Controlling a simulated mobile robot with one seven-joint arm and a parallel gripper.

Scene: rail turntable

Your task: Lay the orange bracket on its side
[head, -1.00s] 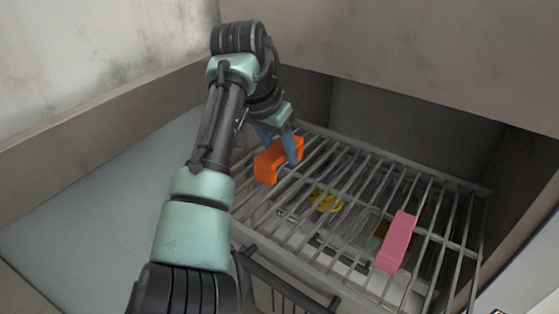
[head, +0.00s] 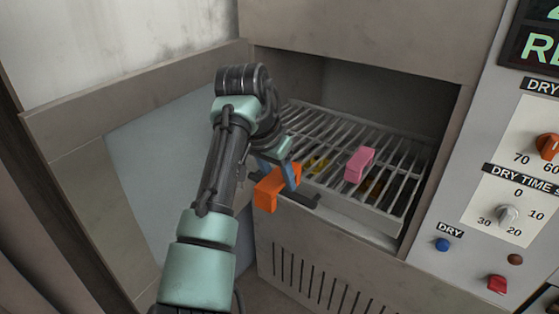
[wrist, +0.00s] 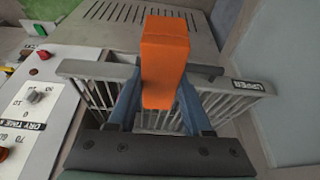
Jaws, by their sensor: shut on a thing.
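The orange bracket (head: 272,190) is held between the blue fingers of my gripper (head: 285,178), which is shut on it. In the head view it is at the front left of the wire rack (head: 385,218), by the rack's front edge. In the wrist view the orange bracket (wrist: 165,58) stands long and blocky between the fingers of my gripper (wrist: 160,98), over the rack's front bar. The fingers hide part of the bracket. I cannot tell whether it touches the rack.
A pink block (head: 359,164) lies on the rack, right of my gripper. Yellow things (head: 316,164) show below the bars. The cabinet walls enclose the rack at the back and right. A control panel (head: 490,200) with knobs and buttons stands at the right.

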